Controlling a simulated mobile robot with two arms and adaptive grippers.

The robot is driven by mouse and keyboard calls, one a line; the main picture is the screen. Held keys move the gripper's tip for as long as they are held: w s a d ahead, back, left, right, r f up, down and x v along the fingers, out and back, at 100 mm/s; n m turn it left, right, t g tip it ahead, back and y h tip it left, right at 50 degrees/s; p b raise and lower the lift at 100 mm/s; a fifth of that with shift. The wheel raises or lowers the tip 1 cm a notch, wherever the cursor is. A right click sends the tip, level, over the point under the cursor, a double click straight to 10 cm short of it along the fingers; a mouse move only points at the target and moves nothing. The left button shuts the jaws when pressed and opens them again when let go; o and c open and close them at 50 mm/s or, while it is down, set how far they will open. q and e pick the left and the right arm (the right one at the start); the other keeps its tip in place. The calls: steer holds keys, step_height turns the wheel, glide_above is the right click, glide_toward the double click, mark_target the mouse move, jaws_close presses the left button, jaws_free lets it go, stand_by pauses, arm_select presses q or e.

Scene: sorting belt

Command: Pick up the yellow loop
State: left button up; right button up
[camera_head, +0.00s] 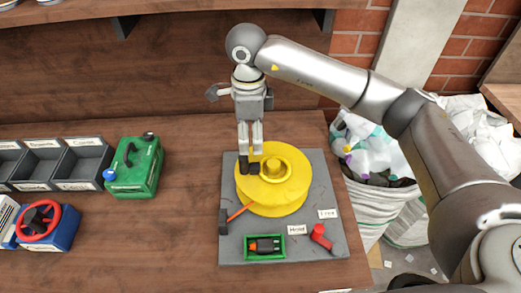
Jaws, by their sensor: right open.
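A yellow round piece (290,196), like a thick disc, lies on a grey mat. A raised yellow loop (287,170) shows at its middle. My right gripper (252,168) points down over the left part of the yellow piece, left of the loop. Its dark fingertips are apart, with nothing seen between them, and they hide a little of the yellow surface. I cannot tell whether the tips touch it. My left gripper is not in view.
A green canister (133,166), grey bins (80,162) and a red wheel (40,221) stand left. White sacks (365,195) stand right. The table between canister and mat is clear.

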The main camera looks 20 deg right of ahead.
steer(key=p, duration=0.1)
glide_above(251, 166)
steer(key=f, duration=0.4)
steer(key=shift+s+d+f, duration=0.15)
steer(key=shift+d+f, duration=0.1)
steer(key=shift+f+p, duration=0.3)
steer(key=shift+f, duration=0.3)
steer(key=f+p, duration=0.1)
steer(key=f, duration=0.2)
steer(key=shift+a+f+p, duration=0.2)
steer(key=shift+p, duration=0.1)
steer(key=shift+f, duration=0.65)
steer(key=c, duration=1)
